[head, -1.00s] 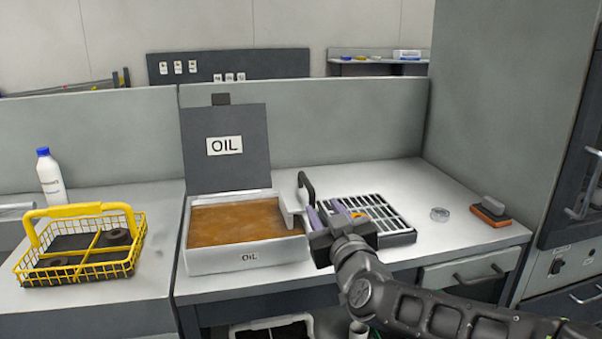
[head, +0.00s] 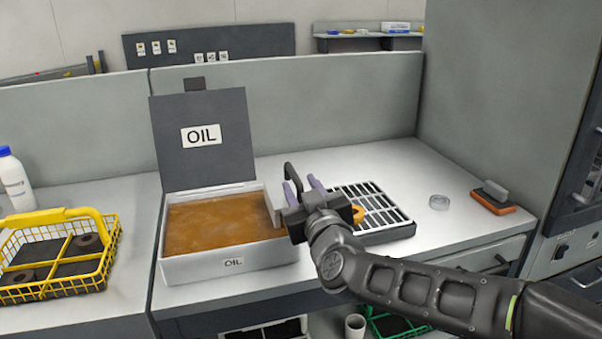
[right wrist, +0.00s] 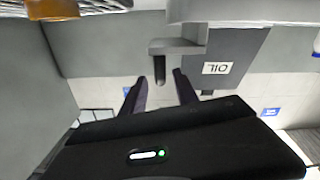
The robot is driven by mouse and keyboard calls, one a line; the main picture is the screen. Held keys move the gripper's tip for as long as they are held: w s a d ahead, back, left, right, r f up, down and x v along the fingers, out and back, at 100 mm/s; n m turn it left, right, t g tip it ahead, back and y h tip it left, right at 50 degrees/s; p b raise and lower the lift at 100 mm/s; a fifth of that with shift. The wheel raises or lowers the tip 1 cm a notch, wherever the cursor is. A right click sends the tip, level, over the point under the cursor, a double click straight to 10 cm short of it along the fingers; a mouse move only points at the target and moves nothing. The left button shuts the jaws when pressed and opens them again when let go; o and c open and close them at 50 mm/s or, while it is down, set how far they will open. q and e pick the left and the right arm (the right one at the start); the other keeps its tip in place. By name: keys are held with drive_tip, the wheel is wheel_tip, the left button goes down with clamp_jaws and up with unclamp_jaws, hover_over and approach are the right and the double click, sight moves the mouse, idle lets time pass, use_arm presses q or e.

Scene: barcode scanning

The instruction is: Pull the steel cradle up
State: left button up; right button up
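The steel cradle (head: 272,203) shows as a pale metal bracket at the right end of the oil bath (head: 232,263), with a black upright handle (head: 292,172). The rest of it is hidden in the brown oil. My right gripper (head: 301,187) is open and empty, just in front of the handle. In the right wrist view, which is upside down, the black handle (right wrist: 159,70) stands ahead of the gap between the two spread fingers, apart from both. My left gripper is not in view.
A slotted drain rack (head: 385,215) with an orange ring (head: 357,213) lies right of the bath. The OIL lid (head: 205,150) stands open behind. A yellow basket (head: 60,260) is at left.

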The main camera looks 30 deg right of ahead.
sight(294, 170)
drive_tip(key=x, duration=0.6)
drive_tip(key=shift+w+d, duration=0.1)
drive_tip(key=shift+d, duration=0.1)
drive_tip(key=shift+c, duration=0.6)
drive_tip(key=shift+a, duration=0.1)
drive_tip(key=c, duration=0.6)
clamp_jaws()
